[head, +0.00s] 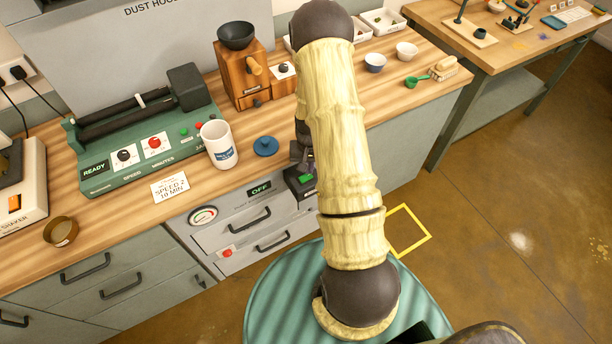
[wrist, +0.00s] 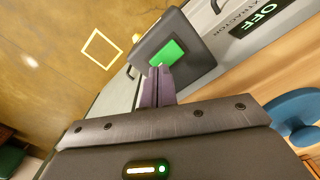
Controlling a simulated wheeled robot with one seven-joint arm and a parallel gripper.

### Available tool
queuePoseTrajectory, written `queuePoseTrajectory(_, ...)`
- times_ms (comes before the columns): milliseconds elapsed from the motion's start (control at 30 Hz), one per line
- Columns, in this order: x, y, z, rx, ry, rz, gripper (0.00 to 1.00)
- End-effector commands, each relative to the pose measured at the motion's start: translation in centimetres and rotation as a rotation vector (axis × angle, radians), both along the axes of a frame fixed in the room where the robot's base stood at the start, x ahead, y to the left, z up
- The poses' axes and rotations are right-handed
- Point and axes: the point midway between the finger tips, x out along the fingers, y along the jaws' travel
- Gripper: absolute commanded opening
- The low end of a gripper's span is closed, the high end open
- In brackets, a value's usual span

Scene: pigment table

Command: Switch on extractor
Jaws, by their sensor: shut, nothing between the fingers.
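The extractor switch is a dark box (head: 297,191) with a green button (head: 306,178) on the cabinet front, below the bench edge. In the wrist view the box (wrist: 197,45) and its green button (wrist: 166,53) are close ahead. The display beside it (head: 259,189) reads OFF, as does the same display in the wrist view (wrist: 262,15). My gripper (wrist: 160,68) is shut and empty, its fingertips at the button's lower edge in the picture; I cannot tell whether they touch it. In the head view my gripper (head: 302,156) is partly hidden by my arm.
A blue lid (head: 265,146) and a white mug (head: 217,144) stand on the bench near my gripper. A green machine (head: 130,165) is at the left, a wooden grinder (head: 239,75) behind. A gauge (head: 203,216) and drawer handles are on the cabinet front.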

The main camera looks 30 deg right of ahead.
Motion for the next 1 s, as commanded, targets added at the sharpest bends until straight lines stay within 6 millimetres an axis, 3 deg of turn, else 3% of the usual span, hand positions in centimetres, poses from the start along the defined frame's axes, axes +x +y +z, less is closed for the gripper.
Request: queuePoseTrajectory(1000, 0.0, 0.0, -1.2, 0.000, 0.000, 0.000, 0.00)
